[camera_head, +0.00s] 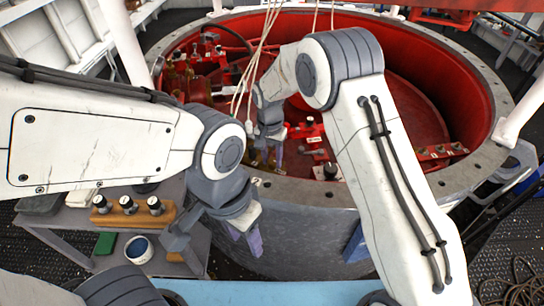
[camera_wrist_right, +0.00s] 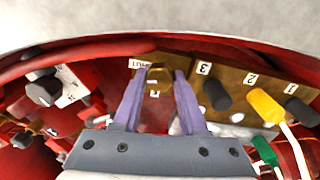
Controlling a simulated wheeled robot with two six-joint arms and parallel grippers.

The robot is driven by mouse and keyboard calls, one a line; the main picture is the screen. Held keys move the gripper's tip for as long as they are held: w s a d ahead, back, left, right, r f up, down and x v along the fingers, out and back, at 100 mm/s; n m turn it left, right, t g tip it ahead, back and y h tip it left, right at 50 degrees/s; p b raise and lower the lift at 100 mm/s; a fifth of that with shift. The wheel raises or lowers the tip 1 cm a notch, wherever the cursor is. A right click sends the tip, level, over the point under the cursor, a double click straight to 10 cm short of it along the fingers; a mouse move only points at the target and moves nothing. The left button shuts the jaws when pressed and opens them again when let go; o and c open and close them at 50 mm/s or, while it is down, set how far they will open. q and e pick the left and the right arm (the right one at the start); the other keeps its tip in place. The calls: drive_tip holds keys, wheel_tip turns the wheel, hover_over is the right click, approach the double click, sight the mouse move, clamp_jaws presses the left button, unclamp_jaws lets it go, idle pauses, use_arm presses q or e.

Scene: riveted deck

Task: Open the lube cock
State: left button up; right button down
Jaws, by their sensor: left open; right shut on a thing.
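The lube cock shows in the right wrist view as a small brass piece (camera_wrist_right: 158,74) on a brass-coloured panel, beside an upside-down label that seems to read SHUT (camera_wrist_right: 138,64). My right gripper (camera_wrist_right: 160,88) has its two purple fingers on either side of the brass piece and is shut on it. The cock's body and lower part are mostly hidden. In the head view my right gripper (camera_head: 268,153) reaches down inside the red well, and the cock cannot be made out there. My left gripper (camera_head: 240,234) is open and empty, in front of the well's rim.
Cords (camera_head: 262,55) hang into the well (camera_head: 425,130).

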sight(272, 162)
drive_tip(key=n+p, duration=0.1)
drive_tip(key=n, duration=0.2)
drive_tip(key=shift+r+n, duration=0.15)
drive_tip(key=shift+n, duration=0.25)
drive_tip(key=n+p, duration=0.1)
drive_tip(key=n, duration=0.2)
drive_tip(key=shift+d+n, duration=0.1)
drive_tip(key=shift+n, duration=0.2)
drive_tip(key=n, duration=0.3)
drive_tip(key=shift+n+p, duration=0.3)
drive_tip(key=shift+p, duration=0.05)
drive_tip(key=shift+n+t+p, duration=0.3)
drive_tip(key=shift+n+p, duration=0.05)
drive_tip(key=shift+n, duration=1.55)
drive_tip(key=c, duration=0.7)
unclamp_jaws()
drive_tip(key=shift+c, duration=0.2)
wheel_tip(272, 162, up, 10)
drive_tip(key=b, duration=0.1)
drive_tip(key=shift+s+r, duration=0.15)
drive_tip(key=shift+s, duration=0.05)
